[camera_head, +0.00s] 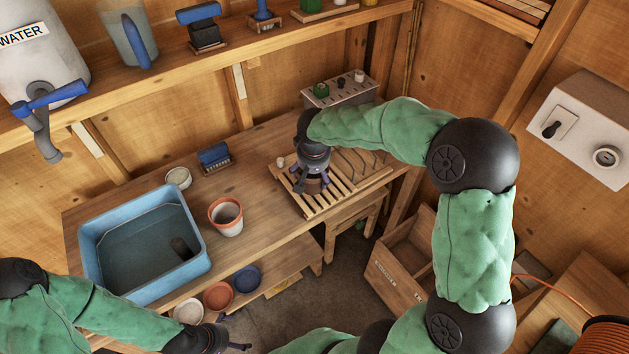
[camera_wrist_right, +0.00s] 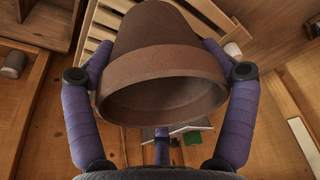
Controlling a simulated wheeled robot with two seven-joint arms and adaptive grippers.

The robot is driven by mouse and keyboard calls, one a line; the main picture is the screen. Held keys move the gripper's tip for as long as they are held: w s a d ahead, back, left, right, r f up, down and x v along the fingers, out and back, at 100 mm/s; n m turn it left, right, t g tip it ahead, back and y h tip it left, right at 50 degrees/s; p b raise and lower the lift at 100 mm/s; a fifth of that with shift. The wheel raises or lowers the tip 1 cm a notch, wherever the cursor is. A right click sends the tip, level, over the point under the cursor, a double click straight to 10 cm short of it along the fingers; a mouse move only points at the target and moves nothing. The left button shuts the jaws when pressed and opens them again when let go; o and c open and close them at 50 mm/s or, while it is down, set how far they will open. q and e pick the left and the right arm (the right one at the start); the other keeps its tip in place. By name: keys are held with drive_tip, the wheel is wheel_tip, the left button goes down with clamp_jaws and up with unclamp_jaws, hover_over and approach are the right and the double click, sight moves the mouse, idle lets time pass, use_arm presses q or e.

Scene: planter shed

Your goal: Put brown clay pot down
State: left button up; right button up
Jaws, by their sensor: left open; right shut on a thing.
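The brown clay pot (camera_wrist_right: 160,68) fills the middle of the right wrist view, its open rim towards the camera and its narrower base pointing away. My right gripper (camera_wrist_right: 163,85) is shut on it, with purple fingers on both sides. In the head view the right gripper (camera_head: 313,178) is over the slatted wooden rack (camera_head: 324,205) on the bench, and the pot (camera_head: 314,186) is mostly hidden under it. I cannot tell whether the pot touches the slats. My left gripper (camera_head: 236,346) is open and empty at the bottom edge, in front of the bench.
Several saucers (camera_head: 218,295) lie on the lower shelf. A grey holder (camera_head: 340,92) stands behind the rack.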

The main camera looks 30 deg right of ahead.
sight(314, 177)
drive_tip(key=shift+w+d+f, duration=0.1)
drive_tip(key=shift+d+f, duration=0.2)
drive_tip(key=shift+f, duration=0.1)
drive_tip(key=shift+s+b+x, duration=0.15)
drive_tip(key=shift+b+x, duration=0.2)
drive_tip(key=shift+x, duration=0.5)
drive_tip(key=shift+s+b+x, duration=0.1)
drive_tip(key=shift+b+x, duration=0.25)
drive_tip(key=shift+x, duration=0.5)
drive_tip(key=shift+f, duration=0.1)
drive_tip(key=o, duration=1.4)
drive_tip(key=shift+a+f, duration=0.1)
drive_tip(key=shift+c, duration=0.2)
drive_tip(key=shift+r, duration=0.5)
drive_tip(key=p+v, duration=0.3)
drive_tip(key=v, duration=0.8)
drive_tip(key=shift+s+p, duration=0.25)
drive_tip(key=shift+p, duration=0.1)
drive_tip(key=shift+r, duration=0.15)
